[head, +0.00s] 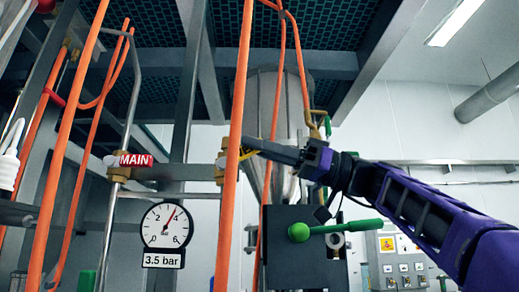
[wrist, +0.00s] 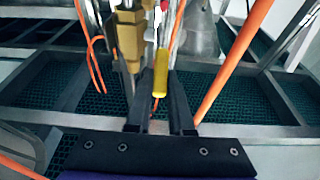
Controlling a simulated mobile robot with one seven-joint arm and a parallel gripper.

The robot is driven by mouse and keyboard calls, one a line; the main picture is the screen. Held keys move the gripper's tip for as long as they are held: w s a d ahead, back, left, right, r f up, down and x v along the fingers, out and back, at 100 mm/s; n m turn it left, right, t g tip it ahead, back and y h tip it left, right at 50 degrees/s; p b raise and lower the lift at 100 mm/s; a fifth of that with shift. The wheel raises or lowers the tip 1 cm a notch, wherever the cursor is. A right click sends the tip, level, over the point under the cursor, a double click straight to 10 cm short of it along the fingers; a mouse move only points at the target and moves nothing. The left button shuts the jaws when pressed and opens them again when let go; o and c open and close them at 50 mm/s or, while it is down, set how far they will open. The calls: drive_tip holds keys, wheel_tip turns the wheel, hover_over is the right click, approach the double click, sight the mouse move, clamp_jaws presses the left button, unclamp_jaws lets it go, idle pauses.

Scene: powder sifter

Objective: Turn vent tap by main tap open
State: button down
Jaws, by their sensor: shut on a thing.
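The main tap (head: 135,160) has a red handle marked MAIN, lying level across a brass body on a vertical pipe in the head view. To its right, a brass tap body (head: 220,172), which I take for the vent tap, is partly hidden by an orange hose. Its yellow lever (head: 250,154) shows beside my gripper (head: 247,146). In the wrist view the yellow lever (wrist: 161,75) lies between the fingers of my gripper (wrist: 160,88), which is shut on it. The brass body (wrist: 130,42) is just left of the lever there.
Orange hoses (head: 240,130) hang close around my gripper. A round gauge (head: 167,225) with a 3.5 bar label sits below the main tap. A dark box (head: 290,262) with a green-knobbed lever (head: 300,232) stands below my arm. Open space lies right of the hopper.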

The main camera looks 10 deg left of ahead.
drive_tip(key=shift+r, duration=0.1)
idle(0.3)
drive_tip(key=c, duration=0.8)
unclamp_jaws()
